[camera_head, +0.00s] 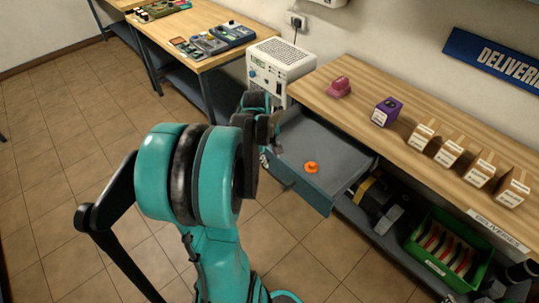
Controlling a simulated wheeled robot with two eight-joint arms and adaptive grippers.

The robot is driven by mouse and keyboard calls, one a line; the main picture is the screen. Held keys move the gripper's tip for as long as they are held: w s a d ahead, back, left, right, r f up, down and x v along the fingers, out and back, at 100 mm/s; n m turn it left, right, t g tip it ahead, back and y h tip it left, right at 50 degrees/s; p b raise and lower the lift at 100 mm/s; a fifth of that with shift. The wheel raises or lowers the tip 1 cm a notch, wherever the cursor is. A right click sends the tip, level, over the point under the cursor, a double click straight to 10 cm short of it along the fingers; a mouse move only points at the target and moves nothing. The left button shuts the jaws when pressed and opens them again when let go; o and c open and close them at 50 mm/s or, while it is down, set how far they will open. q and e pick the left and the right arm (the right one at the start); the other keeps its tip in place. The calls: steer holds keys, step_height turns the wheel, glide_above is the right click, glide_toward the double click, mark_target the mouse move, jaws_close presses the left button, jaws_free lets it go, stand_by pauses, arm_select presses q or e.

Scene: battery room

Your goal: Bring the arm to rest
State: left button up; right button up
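My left arm rises from the bottom of the head view, teal and black, bent at a large round joint. My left gripper (275,122) is at the end of the arm, in front of the open drawer's left side in the picture. It is small and partly hidden by the wrist, so I cannot tell whether its fingers are open or shut. I see nothing clearly held in it. My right gripper is not in view.
A grey drawer (334,192) stands open under the wooden counter (440,147), with an orange knob-like piece (311,168) in it. A pink object (339,87), a purple box (386,112) and several labelled holders stand on the counter. A white power unit (282,66) stands behind.

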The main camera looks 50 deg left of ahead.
arm_select(q)
steer(key=shift+r, duration=0.35)
stand_by(0.3)
steer(key=s+d+r+m+t, duration=0.1)
steer(key=d+r+m+t, duration=0.1)
steer(key=d+m, duration=0.7)
steer(key=s+d+r+m+t, duration=0.2)
steer(key=d+m, duration=0.7)
steer(key=d, duration=0.9)
step_height(320, 180, up, 2)
steer(key=shift+r+t, duration=0.1)
steer(key=shift+t, duration=0.4)
